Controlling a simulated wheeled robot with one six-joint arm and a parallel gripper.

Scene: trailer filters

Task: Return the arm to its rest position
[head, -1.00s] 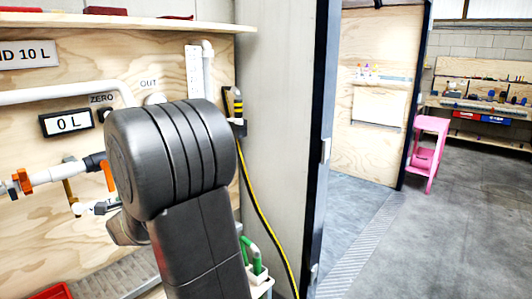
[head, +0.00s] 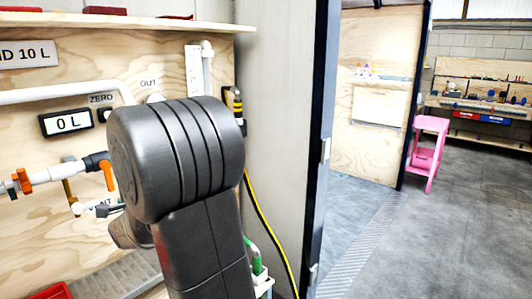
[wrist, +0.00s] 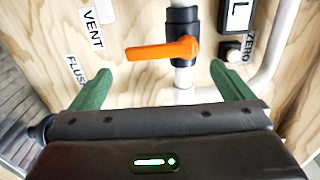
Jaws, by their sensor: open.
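My gripper (wrist: 160,88) shows in the wrist view with its two green fingers spread wide apart. Nothing is between them. It faces a plywood panel with an orange-handled valve (wrist: 163,49) on a pipe, which lies ahead of the fingers and apart from them. In the head view my dark grey arm fills the middle and hides part of the panel. The gripper itself is hidden behind the arm there.
The plywood panel carries a "0 L" display (head: 67,122), an orange-handled valve (head: 22,180) and white pipes. A shelf (head: 120,24) runs above. A yellow-black cable (head: 262,220) hangs on the right. A doorway and open floor (head: 440,240) with a pink stool (head: 428,150) lie further right.

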